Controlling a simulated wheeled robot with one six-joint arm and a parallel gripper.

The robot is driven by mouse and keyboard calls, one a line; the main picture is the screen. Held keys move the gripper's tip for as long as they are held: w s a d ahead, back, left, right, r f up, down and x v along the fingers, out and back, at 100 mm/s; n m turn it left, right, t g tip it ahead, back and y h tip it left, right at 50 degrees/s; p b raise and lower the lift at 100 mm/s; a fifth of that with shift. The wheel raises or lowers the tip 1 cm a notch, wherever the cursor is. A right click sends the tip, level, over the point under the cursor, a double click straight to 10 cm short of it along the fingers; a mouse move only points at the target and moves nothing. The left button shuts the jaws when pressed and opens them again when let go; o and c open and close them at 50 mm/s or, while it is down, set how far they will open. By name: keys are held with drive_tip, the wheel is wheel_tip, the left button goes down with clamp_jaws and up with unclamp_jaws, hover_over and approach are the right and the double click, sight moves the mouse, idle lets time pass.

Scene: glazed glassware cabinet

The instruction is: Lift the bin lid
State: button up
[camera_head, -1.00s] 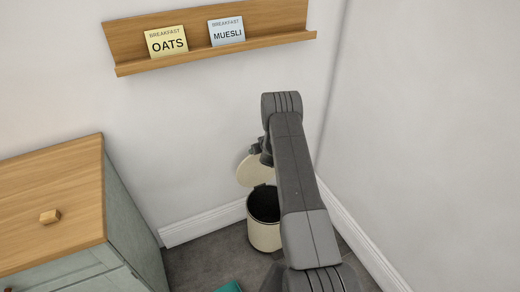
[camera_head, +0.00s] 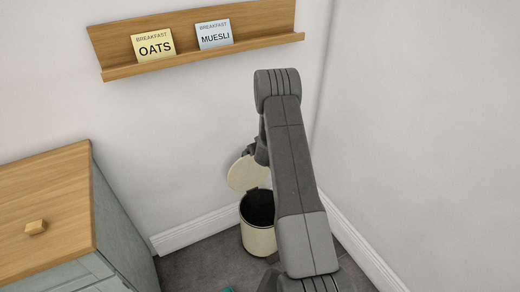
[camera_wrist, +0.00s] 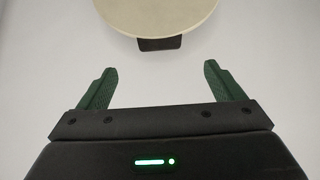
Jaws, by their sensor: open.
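The cream bin (camera_head: 258,236) stands on the floor in the corner, and its dark inside shows. Its round cream lid (camera_head: 247,174) is raised and stands tilted up at the back of the bin. In the wrist view the lid (camera_wrist: 160,14) shows at the top edge, with a dark tab (camera_wrist: 159,43) at its near rim. My gripper (camera_wrist: 155,85) is open, with its two green fingers apart and nothing between them. The lid and tab lie beyond the fingertips, apart from them. In the head view my arm hides most of the gripper.
A wooden wall shelf (camera_head: 200,55) above holds an oats card (camera_head: 154,46) and a muesli card (camera_head: 214,35). A cabinet with a wooden top (camera_head: 50,200) stands at the left. White walls meet behind the bin. A small teal thing (camera_head: 228,289) shows at the bottom edge.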

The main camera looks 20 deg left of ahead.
drive_tip(key=shift+v, duration=2.8)
drive_tip(key=shift+c, duration=0.2)
